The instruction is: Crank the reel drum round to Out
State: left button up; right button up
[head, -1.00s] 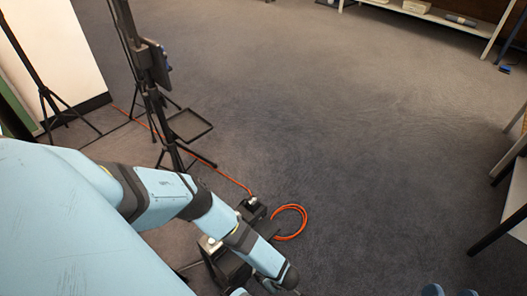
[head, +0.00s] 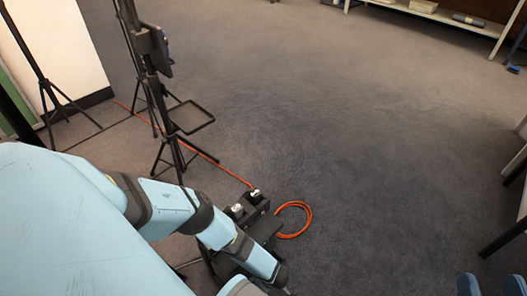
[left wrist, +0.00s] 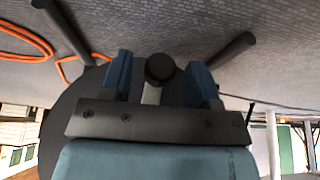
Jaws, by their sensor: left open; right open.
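In the left wrist view, a dark disc (left wrist: 62,125), which looks like the reel drum, shows behind my left gripper (left wrist: 161,75). A dark round knob (left wrist: 160,68) on a short grey stem, like a crank handle, stands between the two blue fingers. The fingers are open with gaps on both sides of it; contact cannot be told. In the head view my left arm reaches down to the bottom middle, and its gripper and the drum are hidden or out of frame there. My right gripper (head: 484,285) shows only its blue fingertips at the bottom right, apart and empty.
An orange cable coil (head: 294,220) lies on the carpet beside black boxes (head: 252,206) with pale plugs. Black tripod stands, one with a small tray (head: 190,116), are at the left. A shelf (head: 440,15) is at the back right. The middle carpet is clear.

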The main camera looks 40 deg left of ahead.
pick_arm(q)
grip_shut()
jog(key=shift+w, duration=0.1)
pick_arm(e)
jog(key=shift+r, duration=0.1)
pick_arm(q)
jog(key=shift+w+r+t+p, duration=0.1)
jog(key=shift+w+t+p, duration=0.3)
jog(key=shift+t+p, duration=0.3)
jog(key=t, duration=0.1)
jog(key=w+t, duration=0.1)
jog(key=w+n+t+p, duration=0.1)
jog(key=t, duration=0.1)
jog(key=shift+w+d+r, duration=0.2)
jog(key=shift+w, duration=0.05)
jog(key=shift+w+r+t, duration=0.1)
jog(key=shift+w+t, duration=0.1)
jog(key=shift+t, duration=0.3)
pick_arm(e)
jog(key=shift+s+a+m+g, duration=0.4)
jog(key=shift+s+m+g, duration=0.15)
jog(key=shift+m, duration=0.35)
pick_arm(q)
jog(key=shift+n, duration=0.3)
jog(key=shift+w, duration=0.1)
pick_arm(e)
jog(key=shift+f, duration=0.25)
